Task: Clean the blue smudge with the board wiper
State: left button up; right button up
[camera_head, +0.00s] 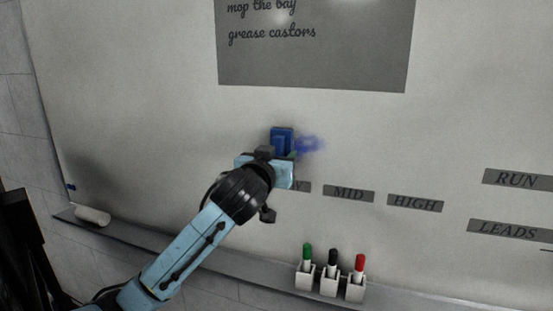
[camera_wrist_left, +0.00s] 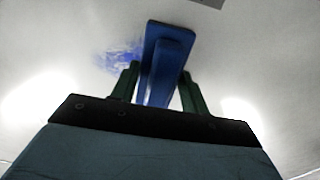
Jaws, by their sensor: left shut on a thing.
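My left gripper (camera_head: 278,156) is shut on the blue board wiper (camera_head: 281,134) in front of the whiteboard. In the left wrist view the left gripper (camera_wrist_left: 160,88) has its green fingers on either side of the wiper's handle, and the wiper (camera_wrist_left: 168,50) points up toward the board. The blue smudge (camera_head: 309,144) is on the board just right of the wiper in the head view. In the left wrist view the smudge (camera_wrist_left: 120,56) lies left of the wiper. I cannot tell whether the wiper touches the board. My right gripper is not in view.
Green, black and red markers stand in white holders (camera_head: 330,284) on the ledge (camera_head: 250,273) below the board. A white cylinder (camera_head: 93,215) lies at the ledge's left end. Labels such as MID (camera_head: 348,194) and a grey note panel (camera_head: 312,62) are on the board.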

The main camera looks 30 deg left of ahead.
aim_at(329, 153)
pick_arm(q)
jog(key=shift+x, duration=0.85)
dwell(0.6)
jog(key=shift+w+d+p, duration=0.2)
jog(key=shift+d, duration=0.65)
jog(key=shift+w+d+p, duration=0.2)
jog(key=shift+d+p, duration=0.05)
jog(key=shift+d, duration=0.65)
jog(key=shift+w+d+p, duration=0.2)
jog(key=shift+w+d, duration=0.05)
jog(key=shift+d, duration=0.6)
jog(key=shift+w+d, duration=0.2)
jog(key=shift+d, duration=0.65)
jog(key=shift+w+d, duration=0.2)
jog(key=shift+d, duration=0.65)
jog(key=shift+w+d, duration=0.2)
jog(key=shift+d, duration=0.65)
jog(key=shift+w+a+p, duration=0.1)
jog(key=shift+p, duration=0.25)
